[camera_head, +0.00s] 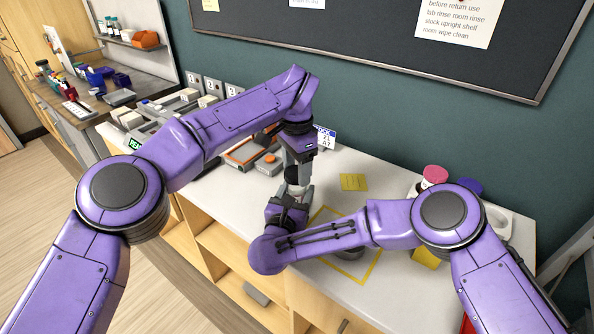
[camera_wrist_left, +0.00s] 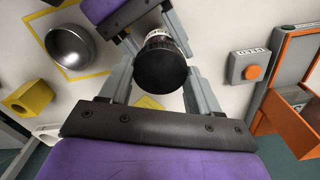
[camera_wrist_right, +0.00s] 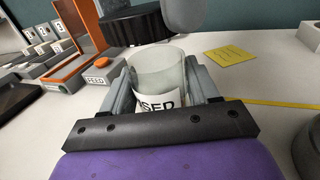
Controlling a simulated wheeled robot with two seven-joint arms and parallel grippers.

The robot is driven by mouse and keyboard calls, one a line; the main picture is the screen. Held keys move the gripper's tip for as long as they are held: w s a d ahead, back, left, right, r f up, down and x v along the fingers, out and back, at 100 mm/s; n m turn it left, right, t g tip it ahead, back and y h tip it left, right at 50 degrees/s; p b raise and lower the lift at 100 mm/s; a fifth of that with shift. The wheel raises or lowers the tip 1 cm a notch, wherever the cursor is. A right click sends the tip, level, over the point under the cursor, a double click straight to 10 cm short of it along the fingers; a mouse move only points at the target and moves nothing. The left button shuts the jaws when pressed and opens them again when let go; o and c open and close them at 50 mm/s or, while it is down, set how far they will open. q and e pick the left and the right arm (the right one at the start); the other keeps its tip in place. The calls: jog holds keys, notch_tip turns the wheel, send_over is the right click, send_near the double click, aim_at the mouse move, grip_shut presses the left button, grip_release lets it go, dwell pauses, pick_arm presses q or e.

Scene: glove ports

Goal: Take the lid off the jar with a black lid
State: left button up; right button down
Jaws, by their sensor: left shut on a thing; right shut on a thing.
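The black lid (camera_head: 292,174) is in my left gripper (camera_head: 297,160), above the jar (camera_head: 294,191). In the left wrist view the lid (camera_wrist_left: 160,72) sits between the left fingers (camera_wrist_left: 160,66) and partly covers the labelled jar (camera_wrist_left: 160,40). In the right wrist view the clear jar (camera_wrist_right: 158,75) stands upright between the fingers of my right gripper (camera_wrist_right: 165,80), with its open rim showing. The ridged lid (camera_wrist_right: 130,27) is clear of that rim. In the head view the right gripper (camera_head: 284,212) is partly hidden by my arm.
A yellow outlined square (camera_head: 372,268) lies on the counter (camera_head: 390,168), with a metal bowl (camera_wrist_left: 72,46) in it. A yellow note (camera_head: 354,182) lies behind. Jars with pink (camera_head: 434,174) and purple lids stand at the right. Orange-framed equipment (camera_head: 243,153) and a button box (camera_head: 268,161) stand left.

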pick_arm(q)
jog(key=shift+r, duration=1.45)
pick_arm(e)
jog(key=shift+c, duration=0.9)
grip_release()
